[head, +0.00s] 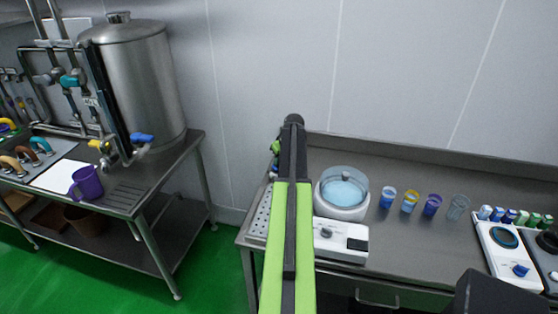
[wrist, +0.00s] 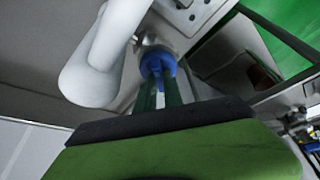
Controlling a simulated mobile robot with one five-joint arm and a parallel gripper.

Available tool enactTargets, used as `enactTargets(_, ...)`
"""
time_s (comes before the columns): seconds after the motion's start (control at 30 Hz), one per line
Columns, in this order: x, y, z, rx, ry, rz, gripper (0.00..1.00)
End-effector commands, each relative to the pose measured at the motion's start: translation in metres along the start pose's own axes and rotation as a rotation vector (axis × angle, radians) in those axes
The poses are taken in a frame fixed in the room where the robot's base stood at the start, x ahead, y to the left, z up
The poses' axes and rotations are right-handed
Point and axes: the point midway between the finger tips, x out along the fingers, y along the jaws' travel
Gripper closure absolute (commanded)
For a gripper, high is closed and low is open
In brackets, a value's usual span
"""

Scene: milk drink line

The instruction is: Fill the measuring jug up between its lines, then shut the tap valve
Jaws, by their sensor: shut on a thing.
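In the wrist view my gripper (wrist: 160,98) has its green fingers shut on a blue handle (wrist: 157,62). The handle sits close beside a thick white curved pipe (wrist: 95,65). In the head view my arm hides most of this spot, and the gripper shows only as a green bit (head: 276,146) left of the arm. A purple jug (head: 88,184) stands on the left counter; I cannot tell whether it is the measuring jug, and no lines or level show. A tap with a blue lever (head: 140,138) sits at the steel tank.
The steel tank (head: 145,85) stands on the left counter (head: 160,170). On the right counter (head: 390,245) are a perforated tray (head: 262,212), a white round machine (head: 343,210), several cups and a white scale-like device (head: 505,262). Green floor lies between the counters.

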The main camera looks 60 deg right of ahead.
Motion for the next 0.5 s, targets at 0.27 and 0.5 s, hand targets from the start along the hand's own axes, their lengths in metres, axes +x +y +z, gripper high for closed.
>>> enactTargets(0.27,-0.0002,-0.0033,0.001,0.138,-0.001,0.056,1.0)
enactTargets(0.5,0.0001,-0.0048,0.0008,0.336,-0.002,0.138,1.0)
